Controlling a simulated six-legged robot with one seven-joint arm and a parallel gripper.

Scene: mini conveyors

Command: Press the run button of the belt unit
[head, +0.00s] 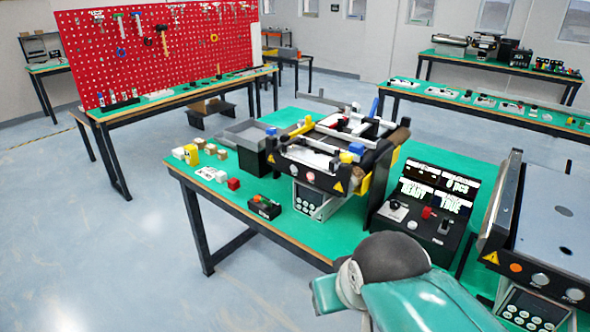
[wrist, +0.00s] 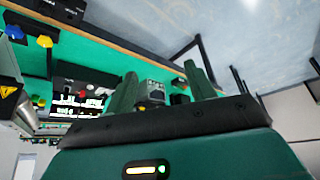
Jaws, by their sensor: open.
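A belt unit (head: 318,160) with a dark frame and yellow warning triangles stands on the green table in the head view. Round buttons sit on its front, and a grey keypad box (head: 309,199) is below. A second, larger machine (head: 550,215) at the right edge has an orange button (head: 515,267), pale round buttons and a keypad (head: 525,308). I cannot tell which button is the run button. My gripper (wrist: 162,88) is open in the wrist view, its two green fingers apart. Small grey and red things show between them, too small to identify. My fingertips do not show clearly in the head view.
A black console (head: 425,210) with lit screens and levers stands between the two machines. A small black button box (head: 264,207), several small blocks (head: 222,176) and a grey bin (head: 240,145) are on the left of the table. Bare table (head: 345,236) lies in front.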

